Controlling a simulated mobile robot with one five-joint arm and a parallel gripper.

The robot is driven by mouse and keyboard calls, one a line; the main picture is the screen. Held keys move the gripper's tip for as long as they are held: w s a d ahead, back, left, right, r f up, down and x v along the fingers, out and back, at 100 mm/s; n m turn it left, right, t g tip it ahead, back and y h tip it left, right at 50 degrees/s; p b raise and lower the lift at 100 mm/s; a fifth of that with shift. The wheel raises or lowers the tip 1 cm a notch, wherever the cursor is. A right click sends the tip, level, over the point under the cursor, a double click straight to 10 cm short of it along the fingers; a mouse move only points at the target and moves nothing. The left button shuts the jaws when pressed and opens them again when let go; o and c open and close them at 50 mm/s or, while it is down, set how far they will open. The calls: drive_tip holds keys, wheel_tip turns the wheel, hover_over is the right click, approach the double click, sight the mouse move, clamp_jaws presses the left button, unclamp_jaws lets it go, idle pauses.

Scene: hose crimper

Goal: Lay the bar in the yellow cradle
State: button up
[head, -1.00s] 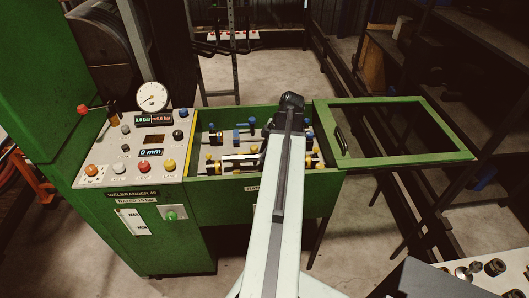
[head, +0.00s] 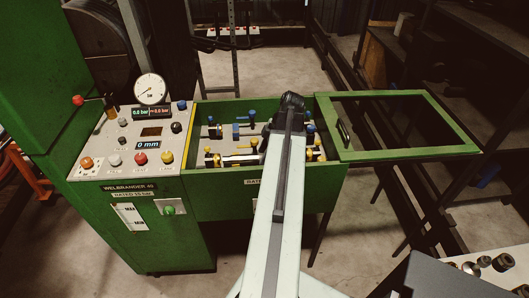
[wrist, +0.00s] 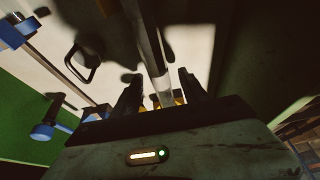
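The silver bar (head: 241,160) lies near the front of the open green trough, low and roughly level. Yellow posts of the yellow cradle (head: 208,150) show at its left end, and more yellow shows right of my arm. My arm covers the bar's right part and hides my gripper in the head view. In the wrist view, my gripper (wrist: 161,73) has its two dark fingers apart. The bar (wrist: 153,45) runs up the picture between them, with visible gaps on both sides. Some yellow (wrist: 168,101) shows between the fingers.
Blue posts (head: 236,130) stand behind the bar in the trough; blue parts (wrist: 43,131) also show in the wrist view. A control panel (head: 137,140) adjoins on the left. The green-framed lid (head: 405,153) lies open to the right. A surface with fittings (head: 484,262) is at lower right.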

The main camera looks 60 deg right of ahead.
drive_tip(key=p+v, duration=0.7)
drive_tip(key=shift+w+a+r, duration=0.1)
drive_tip(key=shift+w+r, duration=0.05)
drive_tip(key=shift+r, duration=0.1)
drive_tip(key=shift+s+r, duration=0.2)
drive_tip(key=shift+r, duration=0.05)
drive_tip(key=shift+f, duration=0.1)
drive_tip(key=shift+w, duration=0.1)
